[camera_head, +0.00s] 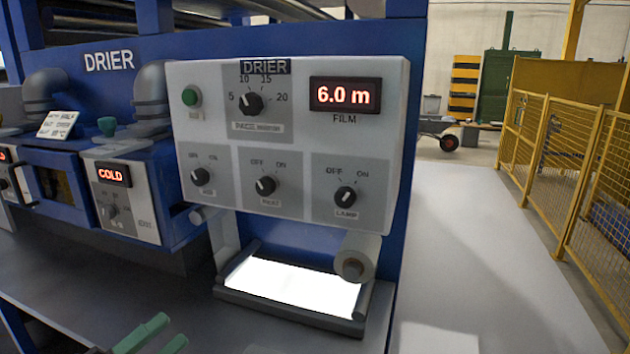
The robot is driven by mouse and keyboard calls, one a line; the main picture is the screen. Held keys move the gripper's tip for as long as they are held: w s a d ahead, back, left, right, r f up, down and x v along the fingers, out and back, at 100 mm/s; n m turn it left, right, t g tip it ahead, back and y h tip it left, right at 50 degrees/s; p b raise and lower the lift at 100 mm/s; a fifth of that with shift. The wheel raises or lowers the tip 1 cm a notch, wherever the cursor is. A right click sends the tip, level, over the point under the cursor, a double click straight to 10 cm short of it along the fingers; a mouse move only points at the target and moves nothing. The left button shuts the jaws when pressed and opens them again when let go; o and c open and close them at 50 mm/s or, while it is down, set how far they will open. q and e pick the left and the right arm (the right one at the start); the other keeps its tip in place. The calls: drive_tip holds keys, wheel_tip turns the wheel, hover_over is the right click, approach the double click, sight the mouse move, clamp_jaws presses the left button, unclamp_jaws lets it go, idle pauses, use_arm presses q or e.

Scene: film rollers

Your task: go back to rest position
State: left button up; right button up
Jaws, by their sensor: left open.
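My left gripper (158,341) shows at the bottom edge, left of centre, with two green fingertips apart and nothing visible between them. It is below and in front of the white drier panel (222,140), clear of its knobs. The panel has a pace knob (250,103), a green button (190,97), a heat knob (266,185), a lamp knob (345,196) and a film display (345,95) reading 6.0 m. A bright white lit plate (290,285) lies below the panel. My right gripper is out of view.
A roller (355,258) juts out beside the lit plate. A smaller unit (126,200) at left has a display reading COLD. The grey bench top (90,280) is clear between the gripper and the machine. A yellow mesh fence (560,150) stands along the right.

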use_arm(q)
drive_tip(key=s+a+f+n+y+p, duration=0.1)
drive_tip(key=s+f+n+y, duration=0.25)
drive_tip(key=f+n, duration=0.25)
drive_tip(key=s+a+f+n+t+y+p, duration=0.1)
drive_tip(key=s+f+n+y, duration=0.1)
drive_tip(key=f+n+y, duration=0.35)
drive_tip(key=s+a+f+n+y+p, duration=0.1)
drive_tip(key=s+f+n+y, duration=0.15)
drive_tip(key=f+n, duration=0.45)
drive_tip(key=s+d+f+n+g+p, duration=0.1)
drive_tip(key=s+d+f+n+g, duration=0.1)
drive_tip(key=s+f+n+g, duration=0.2)
drive_tip(key=s+d+f+n+g+p, duration=0.1)
drive_tip(key=s+f+n+g, duration=0.3)
drive_tip(key=s+f, duration=0.7)
drive_tip(key=s+d+y, duration=0.1)
drive_tip(key=s, duration=0.5)
drive_tip(key=shift+s+d+p, duration=0.15)
drive_tip(key=shift+d+p, duration=0.1)
drive_tip(key=shift+p, duration=0.05)
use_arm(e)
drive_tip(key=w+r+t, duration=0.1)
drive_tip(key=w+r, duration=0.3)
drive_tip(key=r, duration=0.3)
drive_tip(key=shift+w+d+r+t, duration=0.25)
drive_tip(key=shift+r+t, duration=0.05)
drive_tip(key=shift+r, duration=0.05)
